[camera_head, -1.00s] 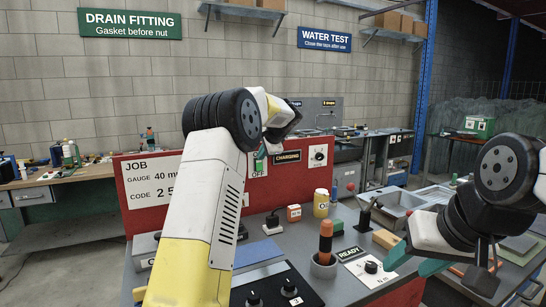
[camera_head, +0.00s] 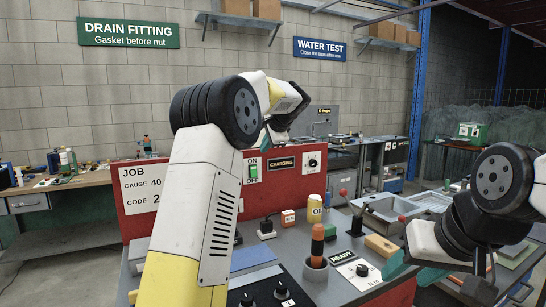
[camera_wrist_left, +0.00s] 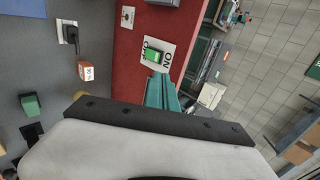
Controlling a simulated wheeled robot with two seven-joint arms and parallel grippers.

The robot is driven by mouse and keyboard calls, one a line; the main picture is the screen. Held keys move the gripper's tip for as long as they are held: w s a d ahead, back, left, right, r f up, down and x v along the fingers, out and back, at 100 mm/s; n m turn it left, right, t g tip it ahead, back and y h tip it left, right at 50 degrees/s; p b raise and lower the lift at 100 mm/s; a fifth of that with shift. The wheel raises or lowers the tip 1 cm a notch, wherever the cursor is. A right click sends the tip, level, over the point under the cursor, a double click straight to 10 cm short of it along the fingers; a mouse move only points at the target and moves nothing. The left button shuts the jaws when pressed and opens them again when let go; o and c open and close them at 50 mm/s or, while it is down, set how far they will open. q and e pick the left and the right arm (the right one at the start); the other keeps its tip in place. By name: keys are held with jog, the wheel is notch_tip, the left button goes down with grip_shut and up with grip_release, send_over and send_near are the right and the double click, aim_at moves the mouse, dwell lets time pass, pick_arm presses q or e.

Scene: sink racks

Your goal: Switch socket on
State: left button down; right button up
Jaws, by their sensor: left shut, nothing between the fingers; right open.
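A green rocker switch (camera_head: 253,171) sits on a white plate marked ON and OFF on the upright red panel (camera_head: 135,222). It also shows in the left wrist view (camera_wrist_left: 157,56), with the ON mark beside it. My left gripper (camera_wrist_left: 161,90) has its teal fingers together and empty, pointing at the panel just short of the switch in that picture; whether they touch the panel I cannot tell. In the head view its fingertips are hidden or unclear behind my left arm. My right gripper (camera_head: 428,272) is open at the lower right, away from the switch.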

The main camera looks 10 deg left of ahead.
pick_arm(q)
jog(key=shift+s+d+r, duration=0.2)
jog(key=shift+s+r, duration=0.05)
jog(key=shift+r, duration=0.2)
jog(key=shift+s+d+r, duration=0.15)
jog(key=shift+s+r, duration=0.05)
jog(key=shift+r, duration=0.2)
jog(key=s+d+f+n+h, duration=0.1)
jog(key=s+f+n+h, duration=0.1)
jog(key=s, duration=1.2)
jog(key=s+d+f+n+g+h, duration=0.1)
jog(key=s+f, duration=0.5)
jog(key=s, duration=0.9)
jog(key=s+d+f+n+h, duration=0.3)
jog(key=s+f+n+h, duration=0.2)
jog(key=s, duration=1)
jog(key=shift+d+n+g, duration=0.25)
jog(key=shift+n+g, duration=0.05)
jog(key=shift+n, duration=0.7)
jog(key=shift+s+f, duration=0.1)
